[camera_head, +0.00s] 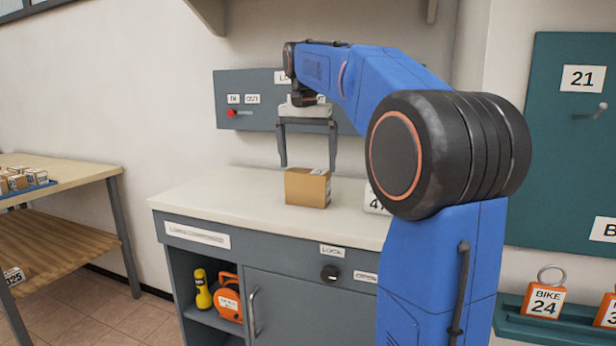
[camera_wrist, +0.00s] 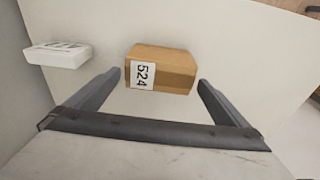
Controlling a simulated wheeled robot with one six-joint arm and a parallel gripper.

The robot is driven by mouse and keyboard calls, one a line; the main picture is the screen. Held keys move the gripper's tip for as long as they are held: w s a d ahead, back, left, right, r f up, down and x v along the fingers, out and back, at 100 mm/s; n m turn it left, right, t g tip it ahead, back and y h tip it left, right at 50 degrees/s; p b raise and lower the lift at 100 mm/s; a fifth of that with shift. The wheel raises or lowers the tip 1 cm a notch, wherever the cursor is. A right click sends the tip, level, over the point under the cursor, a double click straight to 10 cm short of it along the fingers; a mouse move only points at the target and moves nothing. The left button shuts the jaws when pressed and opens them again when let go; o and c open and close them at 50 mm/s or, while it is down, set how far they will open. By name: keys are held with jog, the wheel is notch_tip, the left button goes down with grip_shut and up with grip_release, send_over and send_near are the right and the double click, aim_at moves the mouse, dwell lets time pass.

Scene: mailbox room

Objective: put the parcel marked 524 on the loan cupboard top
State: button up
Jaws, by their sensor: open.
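The parcel marked 524 is a small brown box (camera_head: 307,188) standing on the pale top of the loan cupboard (camera_head: 230,191). In the wrist view the parcel (camera_wrist: 160,70) shows its white 524 label and sits just beyond and between the fingertips. My gripper (camera_head: 308,168) is open above and just behind the parcel, with its two fingers pointing down. In the wrist view my gripper (camera_wrist: 160,82) has clear gaps between its fingers and the parcel. The parcel appears to rest on the cupboard top, with nothing holding it.
A white box with a partly hidden number (camera_head: 376,202) stands right of the parcel, partly behind my arm; it also shows in the wrist view (camera_wrist: 58,54). A grey panel with IN and OUT labels (camera_head: 262,117) is on the wall behind. A wooden table (camera_head: 75,170) stands left.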

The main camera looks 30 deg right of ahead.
jog(key=shift+s+a+r, duration=0.1)
jog(key=shift+r, duration=0.75)
jog(key=shift+s+a+r, duration=0.1)
jog(key=shift+r, duration=0.7)
